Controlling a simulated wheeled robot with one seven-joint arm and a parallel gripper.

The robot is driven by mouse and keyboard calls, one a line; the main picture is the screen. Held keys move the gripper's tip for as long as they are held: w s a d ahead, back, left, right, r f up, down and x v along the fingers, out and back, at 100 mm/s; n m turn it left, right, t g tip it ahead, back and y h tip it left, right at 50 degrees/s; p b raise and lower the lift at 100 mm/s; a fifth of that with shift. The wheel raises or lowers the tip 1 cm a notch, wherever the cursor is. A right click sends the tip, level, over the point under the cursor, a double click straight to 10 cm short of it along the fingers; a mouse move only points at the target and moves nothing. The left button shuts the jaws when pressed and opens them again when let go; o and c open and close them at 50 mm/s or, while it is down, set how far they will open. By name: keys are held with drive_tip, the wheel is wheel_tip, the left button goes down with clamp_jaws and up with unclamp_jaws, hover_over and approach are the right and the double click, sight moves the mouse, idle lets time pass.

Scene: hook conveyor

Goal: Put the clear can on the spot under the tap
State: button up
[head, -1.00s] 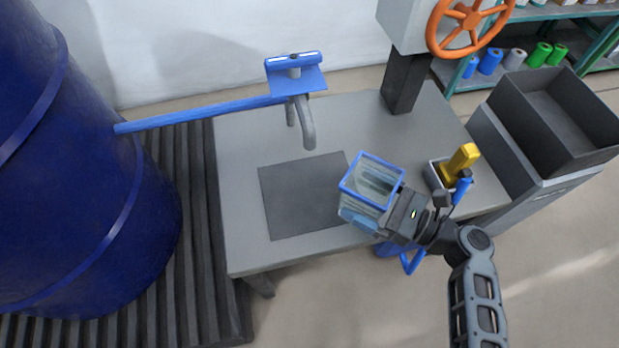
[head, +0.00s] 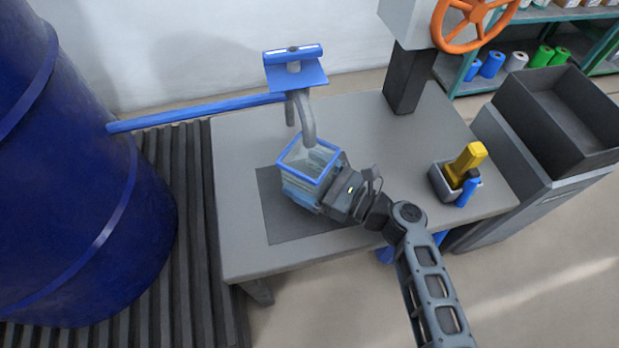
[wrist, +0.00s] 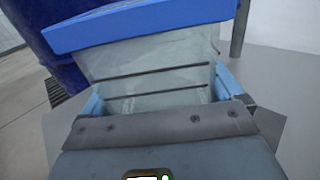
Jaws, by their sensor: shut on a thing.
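The clear can (head: 307,172) is a see-through square container with a blue rim and dark level lines. My gripper (head: 325,187) is shut on it and holds it over the dark square spot (head: 275,215) on the grey table. The can looks roughly upright; I cannot tell whether its base touches the spot. The grey curved tap (head: 306,120) hangs just behind the can's rim, below a blue bracket (head: 295,70). In the wrist view the can (wrist: 155,80) fills the middle, between blue finger pads.
A big blue drum (head: 75,180) stands at the left, joined by a blue pipe (head: 200,112). A small bin (head: 440,182) with yellow and blue items sits at the table's right. A dark post (head: 407,75) with an orange wheel (head: 468,22) stands at the back right.

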drive_tip(key=shift+f, duration=0.25)
drive_tip(key=shift+f, duration=0.15)
drive_tip(key=o, duration=0.8)
drive_tip(key=shift+d+r, duration=0.2)
drive_tip(key=shift+r, duration=0.1)
drive_tip(key=p+v, duration=0.2)
drive_tip(key=v, duration=0.9)
drive_tip(key=shift+s+d, duration=0.2)
drive_tip(key=shift+d, duration=0.1)
